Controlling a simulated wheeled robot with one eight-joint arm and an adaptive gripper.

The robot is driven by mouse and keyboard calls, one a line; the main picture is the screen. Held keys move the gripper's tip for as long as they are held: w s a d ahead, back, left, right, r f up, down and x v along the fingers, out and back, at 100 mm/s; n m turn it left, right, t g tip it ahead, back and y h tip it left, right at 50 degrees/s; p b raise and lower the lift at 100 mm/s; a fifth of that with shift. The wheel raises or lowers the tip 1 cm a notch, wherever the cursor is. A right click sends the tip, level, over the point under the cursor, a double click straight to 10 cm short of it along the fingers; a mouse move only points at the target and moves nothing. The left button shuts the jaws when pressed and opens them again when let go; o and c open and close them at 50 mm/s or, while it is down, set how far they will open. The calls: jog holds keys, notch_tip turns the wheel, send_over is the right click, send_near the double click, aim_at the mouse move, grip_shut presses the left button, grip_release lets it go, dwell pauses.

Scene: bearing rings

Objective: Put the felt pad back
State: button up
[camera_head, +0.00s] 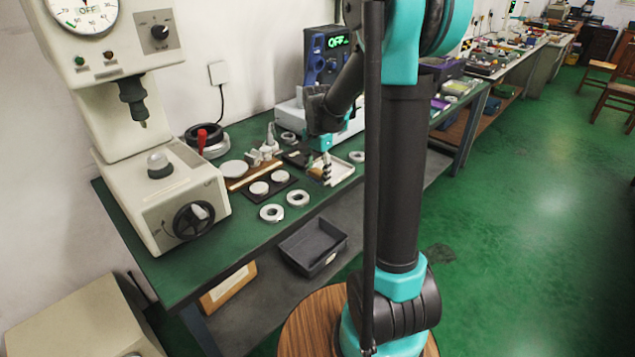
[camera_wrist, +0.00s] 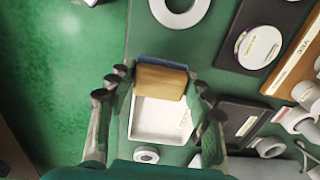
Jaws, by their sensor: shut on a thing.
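My gripper (camera_wrist: 161,80) is shut on the felt pad (camera_wrist: 162,82), a tan wooden block with a blue-grey strip along its far edge. The block lies between the two fingers in the wrist view, over the far end of a white tray (camera_wrist: 158,122). I cannot tell whether it touches the tray. In the head view my gripper (camera_head: 327,170) points down at the tray (camera_head: 343,170) on the green bench, and the pad is hard to make out there.
Loose metal rings (camera_head: 272,213) lie at the bench's front edge, with another ring (camera_head: 356,157) right of the tray. A dark mat (camera_head: 258,196) holds round pieces. A bench tester (camera_head: 160,190) stands at the left. A grey bin (camera_head: 313,246) sits below the bench top.

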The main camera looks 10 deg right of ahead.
aim_at(317, 182)
jog(key=shift+f, duration=1.8)
jog(key=shift+f, duration=0.1)
jog(key=o, duration=1.1)
notch_tip(317, 182, up, 11)
jog(key=shift+s+r, duration=0.1)
jog(key=shift+s, duration=0.05)
jog(key=shift+s+r, duration=0.15)
jog(key=shift+r, duration=0.25)
jog(key=s+d+f+n+t, duration=0.1)
jog(key=s+f+n, duration=0.2)
jog(key=s, duration=0.4)
jog(key=s+d+f+n+t, duration=0.1)
jog(key=s+f+n, duration=0.3)
jog(key=s, duration=0.3)
jog(key=s+d+f+n+t, duration=0.2)
jog(key=s+f+n, duration=0.1)
jog(key=s+f, duration=0.2)
jog(key=shift+s+d+f+n, duration=0.1)
jog(key=shift+s+n, duration=0.3)
jog(key=shift+s, duration=0.8)
